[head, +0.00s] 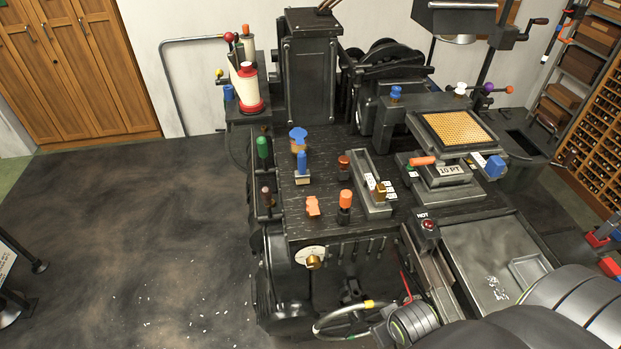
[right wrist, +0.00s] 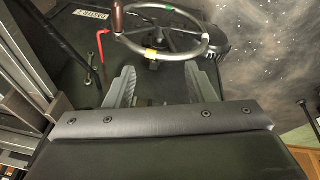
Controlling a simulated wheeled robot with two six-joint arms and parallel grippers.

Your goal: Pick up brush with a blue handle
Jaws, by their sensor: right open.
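A brush with an upright blue handle (head: 302,161) and a pale tan lower part stands on the dark top of the machine in the head view. Just behind it is another blue-topped item (head: 298,134) with a tan lower part. My right gripper (right wrist: 153,88) is open with nothing between its fingers in the right wrist view. It is near a handwheel, and no brush shows there. My right arm comes in at the lower right of the head view, apart from the brush. My left gripper is not in view.
Orange-handled tools (head: 345,199), a green-handled tool (head: 263,149) and a metal channel (head: 371,190) stand around the brush. A handwheel (right wrist: 203,42) with a brown handle lies ahead of my right fingers, with a red rod (right wrist: 101,53) nearby. Open floor (head: 140,220) lies left of the machine.

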